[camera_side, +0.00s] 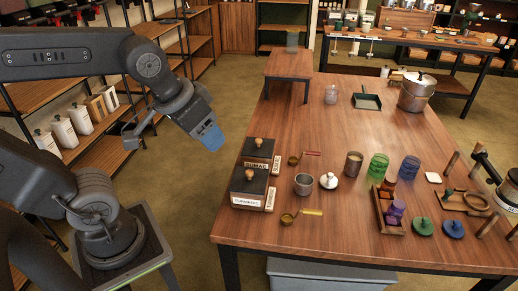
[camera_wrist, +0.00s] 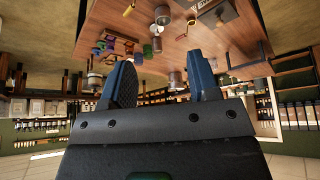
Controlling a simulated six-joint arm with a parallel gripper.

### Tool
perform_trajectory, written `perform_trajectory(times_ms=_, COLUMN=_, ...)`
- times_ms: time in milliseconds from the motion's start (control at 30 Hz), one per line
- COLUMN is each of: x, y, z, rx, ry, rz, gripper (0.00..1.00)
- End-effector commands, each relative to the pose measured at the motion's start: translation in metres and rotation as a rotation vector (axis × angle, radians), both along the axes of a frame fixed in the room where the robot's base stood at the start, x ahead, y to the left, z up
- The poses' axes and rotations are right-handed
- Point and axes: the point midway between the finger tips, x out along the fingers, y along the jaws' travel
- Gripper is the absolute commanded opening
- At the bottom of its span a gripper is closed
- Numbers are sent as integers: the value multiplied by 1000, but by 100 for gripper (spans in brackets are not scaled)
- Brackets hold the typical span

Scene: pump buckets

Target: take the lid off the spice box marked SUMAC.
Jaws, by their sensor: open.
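The SUMAC spice box (camera_side: 257,164) stands at the left edge of the table in the side view. Its dark lid (camera_side: 252,150) is on it, with a round wooden knob (camera_side: 258,142) on top. A similar box (camera_side: 247,202) with its own knobbed lid stands just in front; its label is hard to read. My gripper (camera_side: 211,138) is in the air off the table's left side, left of the SUMAC box and apart from it. In the wrist view its two blue fingers (camera_wrist: 162,75) are spread with nothing held. That view shows the table upside down; the SUMAC box cannot be singled out there.
A raised wooden stand (camera_side: 290,63) is behind. The table between the boxes and this stand is clear.

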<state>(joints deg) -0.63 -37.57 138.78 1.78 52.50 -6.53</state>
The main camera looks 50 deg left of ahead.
Motion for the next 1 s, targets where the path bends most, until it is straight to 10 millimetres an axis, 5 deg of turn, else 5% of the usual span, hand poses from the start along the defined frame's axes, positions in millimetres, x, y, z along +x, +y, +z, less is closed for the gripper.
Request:
perform_trajectory(times_ms=300, x=107, y=40, z=6, rx=-60, ry=114, rz=514, gripper=55)
perform_trajectory(times_ms=600, x=210, y=93, z=-42, rx=-64, ry=133, rz=1042, gripper=55)
perform_trajectory(times_ms=800, x=256, y=124, z=-87, rx=-47, ry=97, rz=1325, gripper=55)
perform_trajectory(times_ms=1000, x=273, y=139, z=-111, rx=-39, ry=67, rz=1452, gripper=55)
